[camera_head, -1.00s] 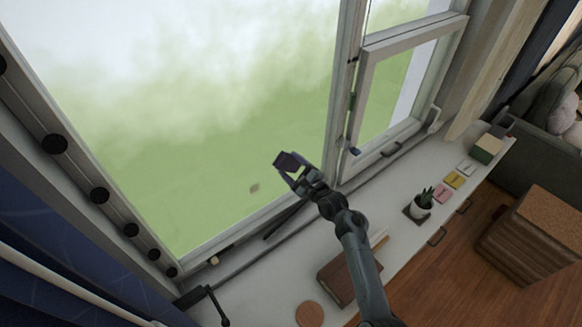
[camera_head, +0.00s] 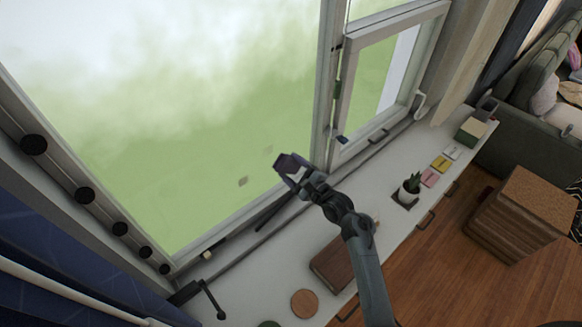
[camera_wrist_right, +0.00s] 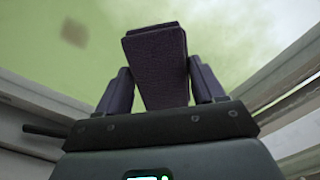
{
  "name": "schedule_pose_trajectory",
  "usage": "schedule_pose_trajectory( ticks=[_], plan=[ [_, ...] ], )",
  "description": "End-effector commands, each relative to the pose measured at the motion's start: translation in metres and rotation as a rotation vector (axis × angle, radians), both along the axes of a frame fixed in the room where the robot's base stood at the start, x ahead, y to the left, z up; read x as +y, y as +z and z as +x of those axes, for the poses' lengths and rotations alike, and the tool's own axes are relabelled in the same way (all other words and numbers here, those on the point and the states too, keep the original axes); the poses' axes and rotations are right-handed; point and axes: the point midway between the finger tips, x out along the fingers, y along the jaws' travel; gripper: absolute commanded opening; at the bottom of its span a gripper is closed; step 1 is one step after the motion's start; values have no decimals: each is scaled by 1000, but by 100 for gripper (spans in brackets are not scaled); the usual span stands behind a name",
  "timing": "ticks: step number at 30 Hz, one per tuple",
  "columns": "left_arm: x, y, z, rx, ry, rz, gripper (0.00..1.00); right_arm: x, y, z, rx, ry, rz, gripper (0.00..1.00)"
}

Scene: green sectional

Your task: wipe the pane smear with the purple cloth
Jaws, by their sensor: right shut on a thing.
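The purple cloth (camera_head: 287,163) is a small dark block-like piece held in my right gripper (camera_head: 291,173). In the right wrist view the cloth (camera_wrist_right: 156,65) stands out between the two fingers, which are shut on it. The pane (camera_head: 150,120) is large, with a green and white view behind it. A small brown smear (camera_head: 243,181) shows on the pane, left of the gripper and a little lower. It also shows in the right wrist view (camera_wrist_right: 75,32), up and left of the cloth, apart from it. A fainter mark (camera_head: 268,149) lies above. My left gripper is not in view.
An open casement (camera_head: 385,75) stands right of the pane. The white sill (camera_head: 375,222) carries a potted plant (camera_head: 408,189), a brown book (camera_head: 333,266), a round coaster (camera_head: 304,303) and coloured cards (camera_head: 430,178). A dark crank handle (camera_head: 212,298) juts out at lower left.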

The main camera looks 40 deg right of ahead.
Motion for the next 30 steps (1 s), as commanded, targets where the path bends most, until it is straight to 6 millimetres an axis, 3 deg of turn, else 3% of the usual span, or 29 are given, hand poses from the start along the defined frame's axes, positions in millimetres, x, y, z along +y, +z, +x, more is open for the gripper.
schedule_pose_trajectory(
  ticks=[8,19,30],
  plan=[
    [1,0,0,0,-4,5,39,0,0,-4,-1,-1,0,44],
    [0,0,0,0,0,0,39,-3,0,-29,-1,-1,-1,44],
    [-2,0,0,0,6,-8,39,-3,0,-30,-1,0,0,44]
  ],
)
